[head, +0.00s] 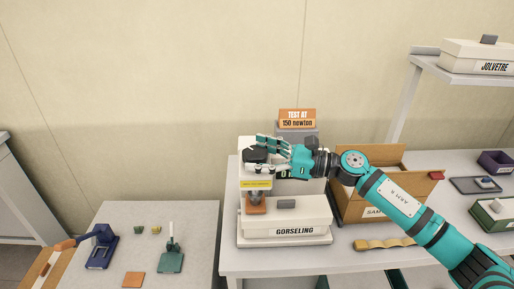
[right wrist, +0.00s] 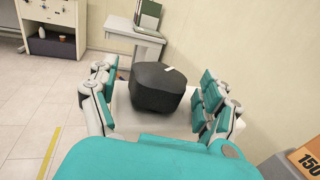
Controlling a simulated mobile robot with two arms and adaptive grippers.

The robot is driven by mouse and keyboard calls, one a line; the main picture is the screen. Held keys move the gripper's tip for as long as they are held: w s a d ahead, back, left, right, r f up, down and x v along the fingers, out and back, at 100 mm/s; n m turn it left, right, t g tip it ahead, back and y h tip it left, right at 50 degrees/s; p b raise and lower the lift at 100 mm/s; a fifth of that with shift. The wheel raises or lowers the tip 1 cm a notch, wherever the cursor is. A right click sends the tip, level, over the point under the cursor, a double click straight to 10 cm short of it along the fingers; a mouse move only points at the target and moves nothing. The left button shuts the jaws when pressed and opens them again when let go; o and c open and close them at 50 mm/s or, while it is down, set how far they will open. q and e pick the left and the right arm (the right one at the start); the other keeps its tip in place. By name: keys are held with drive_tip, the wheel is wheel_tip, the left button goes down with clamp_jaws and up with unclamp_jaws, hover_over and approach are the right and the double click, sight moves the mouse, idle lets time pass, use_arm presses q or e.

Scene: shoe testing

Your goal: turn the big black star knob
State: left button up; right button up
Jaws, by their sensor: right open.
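The big black star knob (head: 257,154) sits on top of the white testing machine (head: 247,205). In the right wrist view the knob (right wrist: 160,88) is a dark, many-sided block with a small white mark on its top. My right gripper (head: 268,147) reaches it from the right and is open. My left gripper does not show.
An orange sign (head: 297,118) reading "TEST AT 150 newton" stands behind the machine. A white GORSELING box (head: 288,216) lies at the machine's front. A cardboard box (head: 352,200) stands right of it. The left table (head: 190,225) holds small tools, a blue one and a green one.

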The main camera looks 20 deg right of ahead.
drive_tip(key=shift+w+a, duration=0.15)
drive_tip(key=shift+a, duration=0.15)
drive_tip(key=c, duration=1.2)
drive_tip(key=shift+o, duration=0.2)
drive_tip(key=shift+r+m+t+h+p, duration=0.15)
drive_tip(key=shift+m+t+h+p, duration=0.25)
drive_tip(key=shift+p, duration=0.35)
drive_tip(key=m+t+h+p, duration=0.4)
drive_tip(key=t+h+p, duration=0.1)
drive_tip(key=p, duration=0.5)
drive_tip(key=shift+a+r+m+p, duration=0.1)
drive_tip(key=shift+r+m+p, duration=0.05)
drive_tip(key=shift+m+p, duration=0.15)
drive_tip(key=shift+f+m+h+p, duration=0.3)
drive_tip(key=shift+h+p, duration=0.2)
drive_tip(key=shift+p, duration=0.1)
drive_tip(key=o, duration=1.2)
drive_tip(key=shift+c, duration=0.2)
